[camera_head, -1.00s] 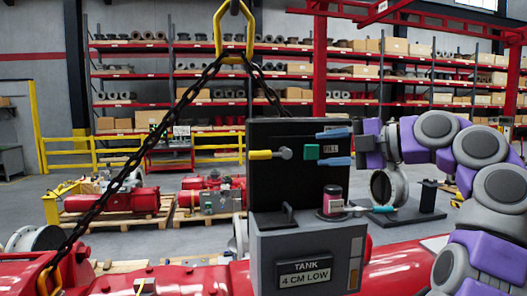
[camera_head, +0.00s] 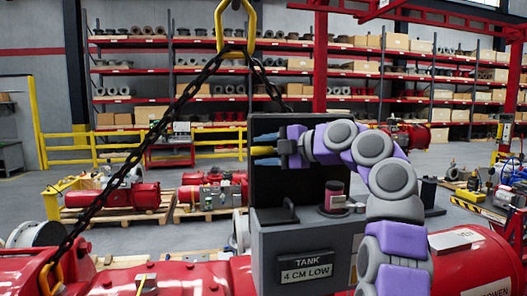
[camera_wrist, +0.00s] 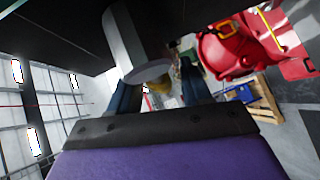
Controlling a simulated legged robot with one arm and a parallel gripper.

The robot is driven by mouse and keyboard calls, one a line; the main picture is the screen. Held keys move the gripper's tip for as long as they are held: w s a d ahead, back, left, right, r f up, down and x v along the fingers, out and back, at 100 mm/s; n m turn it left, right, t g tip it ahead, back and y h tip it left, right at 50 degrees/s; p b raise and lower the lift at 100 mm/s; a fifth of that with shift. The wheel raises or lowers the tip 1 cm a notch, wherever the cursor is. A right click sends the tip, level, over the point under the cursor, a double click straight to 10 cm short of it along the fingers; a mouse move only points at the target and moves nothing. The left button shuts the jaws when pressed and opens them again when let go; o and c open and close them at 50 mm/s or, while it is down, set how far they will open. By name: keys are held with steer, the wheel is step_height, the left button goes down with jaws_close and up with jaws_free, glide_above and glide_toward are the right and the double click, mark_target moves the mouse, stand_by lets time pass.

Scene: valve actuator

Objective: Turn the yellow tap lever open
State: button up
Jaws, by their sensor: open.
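The yellow tap lever (camera_head: 261,151) shows as a short yellow end at the left edge of the black panel (camera_head: 290,188). My gripper (camera_head: 264,149) is at the lever, with one blue finger above it and one below. The fingers are open, and I cannot tell whether either touches the lever. In the wrist view a bit of yellow lever (camera_wrist: 160,88) shows between the two blue fingers (camera_wrist: 158,95), partly behind a grey round pivot (camera_wrist: 149,72). My gripper and arm hide the rest of the lever and the panel's other fittings.
Below the panel is a grey box (camera_head: 305,248) labelled TANK 4 CM LOW, with a black handle (camera_head: 287,215) and a pink-and-black jar (camera_head: 335,198) on top. A black chain (camera_head: 150,142) hangs at the left. Large red pipework (camera_head: 470,262) runs along the front.

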steer(key=shift+w+a+f, duration=0.15)
steer(key=shift+a, duration=0.55)
steer(key=shift+c, duration=0.3)
steer(key=shift+d, duration=0.15)
steer(key=c, duration=0.3)
jaws_close()
